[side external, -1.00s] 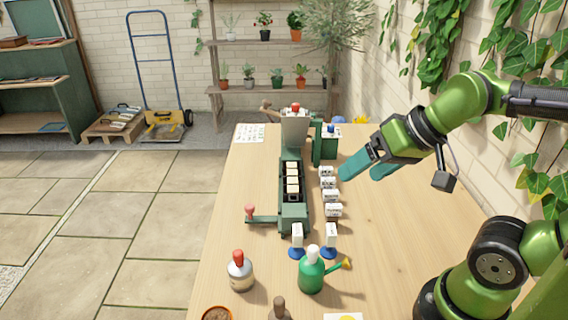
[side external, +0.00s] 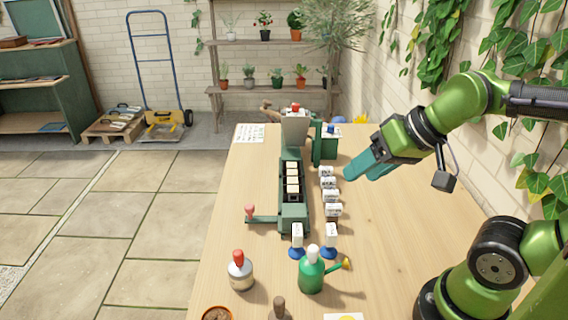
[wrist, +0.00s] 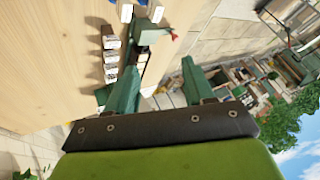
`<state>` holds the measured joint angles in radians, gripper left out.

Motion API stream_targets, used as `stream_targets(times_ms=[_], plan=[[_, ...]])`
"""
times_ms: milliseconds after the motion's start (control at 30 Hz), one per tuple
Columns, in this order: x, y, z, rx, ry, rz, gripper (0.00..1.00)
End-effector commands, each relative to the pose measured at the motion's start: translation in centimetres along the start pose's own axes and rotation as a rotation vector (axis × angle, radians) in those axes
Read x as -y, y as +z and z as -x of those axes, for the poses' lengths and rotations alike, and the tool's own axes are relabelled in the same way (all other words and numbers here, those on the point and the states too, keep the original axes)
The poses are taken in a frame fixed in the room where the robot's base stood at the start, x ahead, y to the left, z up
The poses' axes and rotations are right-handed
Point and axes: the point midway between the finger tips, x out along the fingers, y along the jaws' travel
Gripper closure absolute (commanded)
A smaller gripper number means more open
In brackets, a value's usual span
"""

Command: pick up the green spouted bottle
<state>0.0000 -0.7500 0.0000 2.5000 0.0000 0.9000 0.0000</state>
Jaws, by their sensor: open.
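The green spouted bottle (side external: 312,272) stands upright near the front of the table, with a white cap and a yellow-tipped spout pointing right. My gripper (side external: 352,175) hangs in the air above the table's right side, well behind and above the bottle. Its two teal fingers also show in the wrist view (wrist: 158,85), spread apart with nothing between them. The bottle cannot be made out in the wrist view.
A white bottle with a red cap (side external: 240,272) stands left of the green one. A brown-topped item (side external: 279,310) and a pot (side external: 216,314) are in front. A green rack with white blocks (side external: 293,215) and several labelled blocks (side external: 331,195) stand behind.

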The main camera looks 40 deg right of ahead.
Motion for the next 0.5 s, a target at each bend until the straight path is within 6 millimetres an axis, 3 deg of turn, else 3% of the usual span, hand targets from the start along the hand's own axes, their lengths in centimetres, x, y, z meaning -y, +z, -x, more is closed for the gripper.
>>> stream_targets(times_ms=[167,500], plan=[[0.8,0.6,-0.9,0.051,-0.005,0.034,0.47],[8.3,1.4,-4.3,0.437,0.173,0.187,0.47]])
